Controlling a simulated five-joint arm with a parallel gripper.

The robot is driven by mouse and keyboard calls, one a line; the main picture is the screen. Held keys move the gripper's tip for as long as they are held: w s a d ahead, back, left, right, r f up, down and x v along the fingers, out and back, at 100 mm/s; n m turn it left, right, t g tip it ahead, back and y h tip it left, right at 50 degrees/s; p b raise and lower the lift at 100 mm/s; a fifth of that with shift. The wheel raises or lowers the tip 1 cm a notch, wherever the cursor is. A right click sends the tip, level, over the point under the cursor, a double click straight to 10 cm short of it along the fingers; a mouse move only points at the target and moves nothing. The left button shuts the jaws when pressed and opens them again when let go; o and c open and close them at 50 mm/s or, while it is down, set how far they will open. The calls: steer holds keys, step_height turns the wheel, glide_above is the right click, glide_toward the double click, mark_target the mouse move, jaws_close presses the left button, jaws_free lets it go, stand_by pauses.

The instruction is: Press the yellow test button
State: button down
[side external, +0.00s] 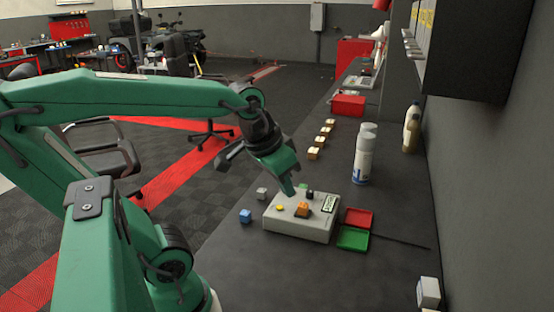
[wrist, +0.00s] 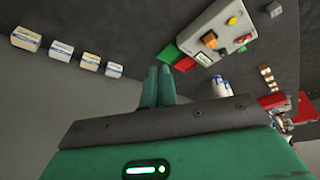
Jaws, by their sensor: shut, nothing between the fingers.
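The yellow test button (side external: 280,208) is a small round cap on the left part of the top of a pale grey box (side external: 290,229). In the wrist view the yellow button (wrist: 232,20) shows near the top right, on the tilted box (wrist: 196,28). My gripper (side external: 289,193) is shut and empty, pointing down above the box, behind the yellow button in the side view. In the wrist view my gripper's fingers (wrist: 158,72) are side by side, with the box beyond them to the right. Nothing covers the button.
The box also bears an orange block-shaped control (side external: 303,210), a black knob (side external: 310,195) and a small display (side external: 329,203). A red tray (side external: 358,218) and a green tray (side external: 353,239) lie right of it. Blue (side external: 245,216) and grey (side external: 262,193) cubes lie left. Spray cans (side external: 363,160) stand behind.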

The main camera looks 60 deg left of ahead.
steer(key=w+a+n+g, duration=0.35)
steer(key=w+a, duration=0.25)
steer(key=a, duration=0.4)
steer(key=n+g, duration=0.1)
steer(key=n, duration=0.3)
glide_above(278, 205)
steer(key=shift+h, duration=0.3)
steer(key=shift+f, duration=2.55)
step_height(278, 205, down, 14)
